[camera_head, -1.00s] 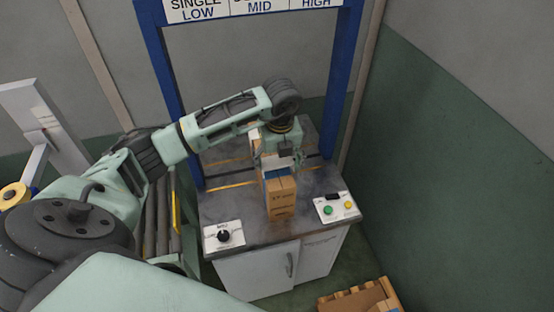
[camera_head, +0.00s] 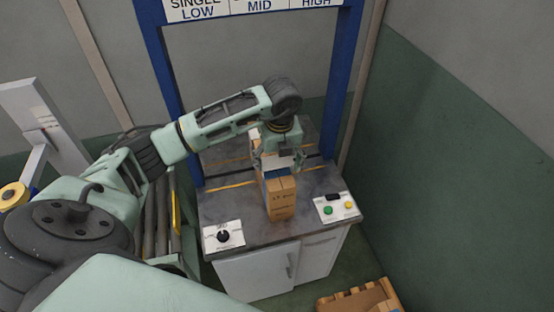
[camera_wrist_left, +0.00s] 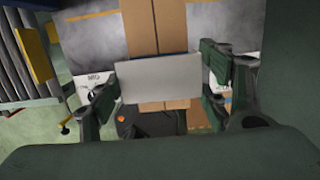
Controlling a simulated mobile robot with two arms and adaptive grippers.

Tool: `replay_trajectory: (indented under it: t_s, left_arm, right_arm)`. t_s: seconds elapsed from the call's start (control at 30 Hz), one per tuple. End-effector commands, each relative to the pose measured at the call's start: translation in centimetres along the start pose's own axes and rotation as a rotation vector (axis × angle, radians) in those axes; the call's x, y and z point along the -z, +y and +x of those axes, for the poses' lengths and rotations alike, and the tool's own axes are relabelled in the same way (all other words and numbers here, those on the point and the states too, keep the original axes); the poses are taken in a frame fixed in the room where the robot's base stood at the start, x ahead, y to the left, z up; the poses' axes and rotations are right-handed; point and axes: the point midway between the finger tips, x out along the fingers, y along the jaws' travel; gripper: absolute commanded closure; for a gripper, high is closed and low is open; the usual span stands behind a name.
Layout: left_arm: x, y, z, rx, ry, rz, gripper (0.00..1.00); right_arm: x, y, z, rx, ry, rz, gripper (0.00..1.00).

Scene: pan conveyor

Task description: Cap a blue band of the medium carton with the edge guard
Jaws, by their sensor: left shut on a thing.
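The medium carton (camera_head: 281,206) is a brown box standing on the grey worktop. Its brown top with a lengthwise seam (camera_wrist_left: 155,20) shows in the left wrist view. A blue strip (camera_head: 278,173), apparently a band, crosses its top near my left gripper (camera_head: 280,163). The edge guard (camera_wrist_left: 160,80) is a pale grey plate between the fingers of my left gripper (camera_wrist_left: 160,82) in the wrist view. The gripper is shut on it, over the carton. Whether the guard touches the carton is unclear, and the guard hides the part beneath it. My right gripper is out of view.
A dial panel (camera_head: 223,236) sits at the worktop's front left and a button panel (camera_head: 336,207) at its right. Blue posts (camera_head: 344,90) frame the worktop. A roller conveyor (camera_wrist_left: 22,70) runs on the left. A wooden pallet (camera_head: 360,298) lies on the floor at lower right.

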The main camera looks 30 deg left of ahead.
Motion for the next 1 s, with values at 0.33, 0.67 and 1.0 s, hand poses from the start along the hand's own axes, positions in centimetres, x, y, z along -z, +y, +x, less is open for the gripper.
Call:
replay_trajectory:
  t_s: [0.33, 0.67, 1.0]
  left_arm:
    - [0.1, 0.0, 0.8, 0.0, 0.0, 0.0, 0.41]
    - [0.2, 0.0, 1.6, 0.0, 0.0, 0.0, 0.41]
    - [0.4, 0.0, 2.4, 0.0, 0.0, 0.0, 0.41]
  right_arm:
    - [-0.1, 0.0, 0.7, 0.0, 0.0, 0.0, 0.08]
    - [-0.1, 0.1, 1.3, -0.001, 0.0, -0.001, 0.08]
    - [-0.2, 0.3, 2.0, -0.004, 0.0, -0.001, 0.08]
